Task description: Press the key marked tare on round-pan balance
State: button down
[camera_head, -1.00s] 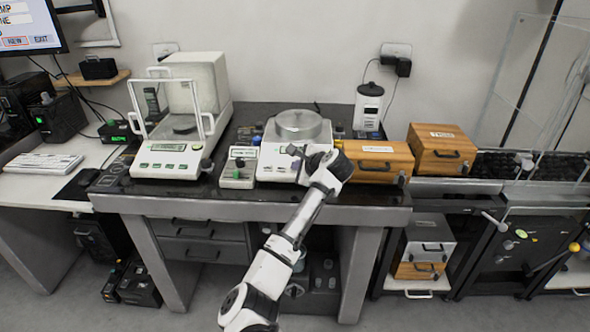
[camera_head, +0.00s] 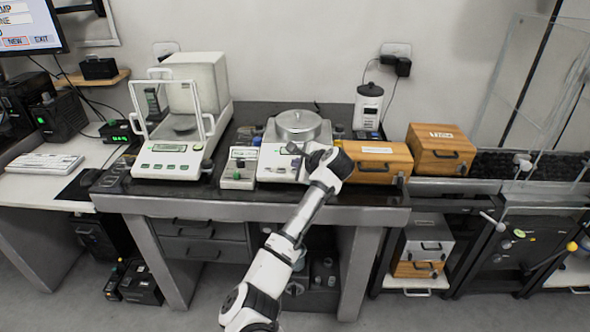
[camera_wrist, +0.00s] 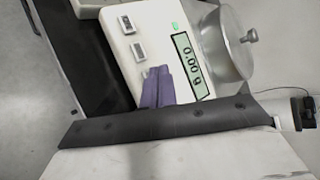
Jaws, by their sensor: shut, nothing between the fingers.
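The round-pan balance (camera_head: 280,163) is a white unit on the dark bench top, with a round metal pan and knobbed lid (camera_head: 299,126) on it. In the wrist view its white front panel (camera_wrist: 158,20) carries a lit green display (camera_wrist: 189,64) reading 0.00 g. Two grey keys, one near the panel's end (camera_wrist: 126,24) and one closer to my fingers (camera_wrist: 138,51), sit beside the display; their markings are too small to read. My gripper (camera_head: 293,148) is over the balance's front. In the wrist view its purple fingers (camera_wrist: 157,82) are shut and empty, near the closer key; contact cannot be told.
A balance with a glass draft shield (camera_head: 170,160) stands to the left. A small green-marked box (camera_head: 240,168) sits between the balances. Wooden boxes (camera_head: 376,160) stand close on the right, and a white canister (camera_head: 368,105) behind.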

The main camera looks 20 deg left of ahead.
jog(key=r+p, duration=0.1)
jog(key=s+r+p, duration=0.1)
jog(key=r, duration=0.1)
jog(key=r+p, duration=0.1)
jog(key=p, duration=0.1)
jog(key=shift+s+d+r, duration=0.15)
jog(key=shift+s+r, duration=0.1)
jog(key=shift+r, duration=0.1)
jog(key=shift+r, duration=0.1)
dwell(0.4)
